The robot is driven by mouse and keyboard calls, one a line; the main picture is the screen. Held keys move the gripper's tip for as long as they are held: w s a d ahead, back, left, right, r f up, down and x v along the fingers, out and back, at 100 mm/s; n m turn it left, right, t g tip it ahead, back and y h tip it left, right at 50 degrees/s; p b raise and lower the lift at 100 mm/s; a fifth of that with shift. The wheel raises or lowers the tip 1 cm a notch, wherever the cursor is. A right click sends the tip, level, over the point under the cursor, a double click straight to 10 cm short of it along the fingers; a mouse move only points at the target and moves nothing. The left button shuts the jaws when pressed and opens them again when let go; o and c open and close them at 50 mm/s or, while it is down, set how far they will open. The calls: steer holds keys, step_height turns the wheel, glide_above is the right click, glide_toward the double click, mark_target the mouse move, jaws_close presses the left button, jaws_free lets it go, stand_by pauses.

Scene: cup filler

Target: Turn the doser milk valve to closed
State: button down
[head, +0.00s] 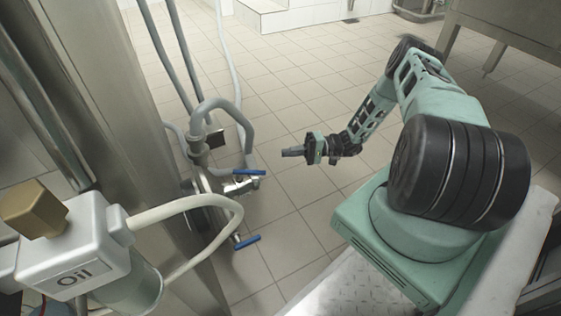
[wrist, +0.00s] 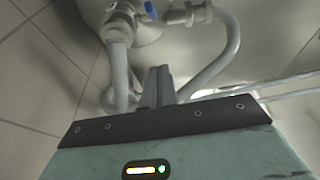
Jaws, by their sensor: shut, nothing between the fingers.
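Two valves with blue lever handles show in the head view on the pipework left of centre. The upper blue handle (head: 249,172) sits on a silver valve body, and the lower blue handle (head: 247,241) is on a pipe below it. No label shows which one is the doser milk valve. My gripper (head: 287,153) is shut and empty, to the right of the upper handle and apart from it, pointing left. In the wrist view, my shut fingers (wrist: 157,86) point up at the pipes. Part of a blue handle (wrist: 150,9) shows beyond them at the top edge.
A grey hose (head: 231,108) loops above the upper valve. A white unit marked "Oil" (head: 72,246) with a brown knob (head: 33,208) stands at lower left, and a pale hose (head: 190,202) curves from it. The tiled floor (head: 300,220) between my gripper and the pipework is clear.

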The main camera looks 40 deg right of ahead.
mark_target(249, 172)
steer(key=a+b, duration=0.4)
steer(key=a, duration=0.6)
steer(key=shift+w, duration=0.4)
steer(key=shift+s, duration=0.1)
